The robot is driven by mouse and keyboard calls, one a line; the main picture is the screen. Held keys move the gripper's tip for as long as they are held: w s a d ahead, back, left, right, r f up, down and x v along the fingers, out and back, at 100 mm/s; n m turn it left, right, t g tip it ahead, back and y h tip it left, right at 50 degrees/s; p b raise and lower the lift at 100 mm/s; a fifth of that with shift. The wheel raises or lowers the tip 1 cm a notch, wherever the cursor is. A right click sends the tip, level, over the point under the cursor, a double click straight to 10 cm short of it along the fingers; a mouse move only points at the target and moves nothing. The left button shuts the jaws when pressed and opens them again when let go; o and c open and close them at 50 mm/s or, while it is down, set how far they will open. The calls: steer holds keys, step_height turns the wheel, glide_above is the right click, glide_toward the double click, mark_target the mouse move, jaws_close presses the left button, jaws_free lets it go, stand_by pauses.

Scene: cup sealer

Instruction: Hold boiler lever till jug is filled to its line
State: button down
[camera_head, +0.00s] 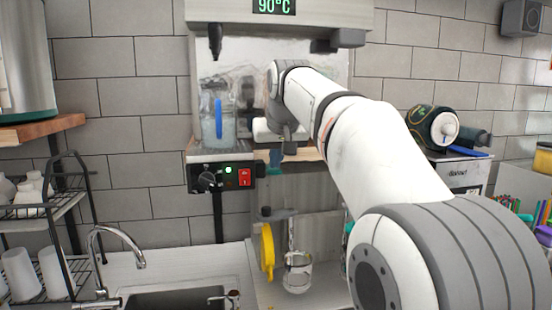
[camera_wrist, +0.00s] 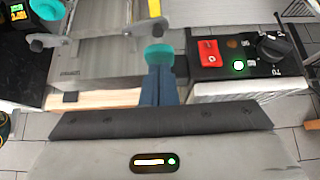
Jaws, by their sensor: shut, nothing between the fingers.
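The boiler (camera_head: 280,18) stands against the tiled wall, with a lit "90°C" display and a black spout-like part (camera_head: 215,42) hanging at its left. A clear jug-like container (camera_head: 217,125) with an upright blue stripe stands beneath that part; its liquid level is not clear. I cannot single out the lever with certainty. My gripper (camera_head: 275,163) points down in front of the machine, right of and lower than the container. In the wrist view, its dark blue fingers (camera_wrist: 158,72) with teal tips are together, with nothing between them.
A control panel (camera_head: 222,177) has a dark knob, green light and red switch. Below are a yellow handle (camera_head: 267,250) and a clear glass vessel (camera_head: 297,272). A sink tap (camera_head: 115,240) and cup rack (camera_head: 45,210) stand left. A dark green machine (camera_head: 428,125) is at the right.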

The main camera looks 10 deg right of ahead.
mark_target(277, 174)
steer(key=shift+f+b, duration=0.15)
steer(key=shift+b, duration=0.2)
steer(key=f+t+b, duration=0.1)
steer(key=b, duration=0.2)
steer(key=s+f+t+b, duration=0.1)
steer(key=b, duration=0.3)
steer(key=shift+f, duration=0.25)
steer(key=t+b, duration=0.1)
steer(key=b, duration=0.1)
steer(key=f+t+b, duration=0.1)
steer(key=b, duration=0.2)
steer(key=shift+s+t, duration=0.15)
steer(key=shift+t, duration=0.15)
steer(key=shift+r, duration=0.2)
stand_by(1.8)
steer(key=shift+r+p, duration=0.5)
steer(key=shift+r, duration=0.2)
